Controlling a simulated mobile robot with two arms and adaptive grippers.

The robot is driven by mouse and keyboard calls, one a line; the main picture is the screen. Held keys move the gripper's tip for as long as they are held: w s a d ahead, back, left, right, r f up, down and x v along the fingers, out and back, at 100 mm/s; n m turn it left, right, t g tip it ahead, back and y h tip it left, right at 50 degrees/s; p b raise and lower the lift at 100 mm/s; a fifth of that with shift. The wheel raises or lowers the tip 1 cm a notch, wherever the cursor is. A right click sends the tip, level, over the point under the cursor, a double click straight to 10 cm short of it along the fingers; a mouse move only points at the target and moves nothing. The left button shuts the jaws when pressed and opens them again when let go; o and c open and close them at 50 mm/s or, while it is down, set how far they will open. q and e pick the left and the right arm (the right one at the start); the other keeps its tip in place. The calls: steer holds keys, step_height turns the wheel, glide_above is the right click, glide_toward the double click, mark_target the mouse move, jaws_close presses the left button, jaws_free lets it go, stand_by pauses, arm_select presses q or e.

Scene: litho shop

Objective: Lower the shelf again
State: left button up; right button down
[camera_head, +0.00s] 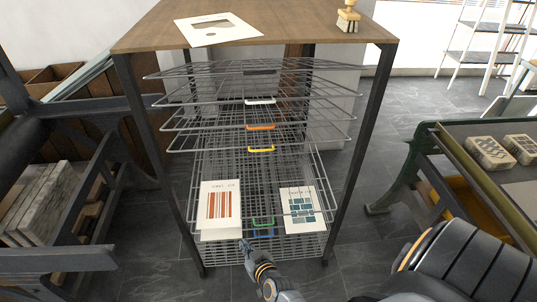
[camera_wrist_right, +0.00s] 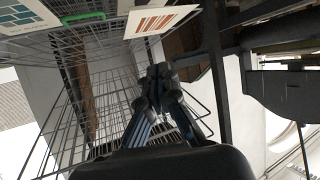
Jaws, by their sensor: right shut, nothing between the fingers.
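A wire drying rack stands under a wooden top (camera_head: 260,22). Its upper wire shelves are stacked apart, with a white handle (camera_head: 260,101), an orange handle (camera_head: 260,127) and a yellow handle (camera_head: 261,149) at their front edges. A lower shelf with a green handle (camera_head: 263,223) carries an orange-striped print (camera_head: 219,207) and a teal-block print (camera_head: 300,204). My right gripper (camera_head: 246,245) is shut and empty, low at the rack's front, just left of and below the green handle. In the wrist view my right gripper (camera_wrist_right: 160,75) is beside the wire mesh; the green handle (camera_wrist_right: 84,18) is at upper left.
A dark press frame (camera_head: 75,110) stands left and a green-framed table with stone blocks (camera_head: 489,153) right. Dark floor (camera_head: 385,145) is free between rack and table.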

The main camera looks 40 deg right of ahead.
steer(key=w+d+r+m+t+h+b, duration=0.1)
steer(key=d+r+m+h, duration=0.15)
steer(key=d+r, duration=0.45)
steer(key=w+d+r+m+t+h, duration=0.15)
steer(key=r+h, duration=0.25)
steer(key=r, duration=0.6)
steer(key=w+d+r+m+t+h+b, duration=0.1)
steer(key=w+d+r+m+h, duration=0.15)
steer(key=d+r, duration=0.5)
steer(key=w+d+f, duration=0.1)
steer(key=w+d, duration=0.1)
steer(key=w, duration=0.4)
steer(key=shift+w+d+f+n+b, duration=0.15)
steer(key=shift+w+d+n+b, duration=0.2)
steer(key=shift+n+b, duration=0.1)
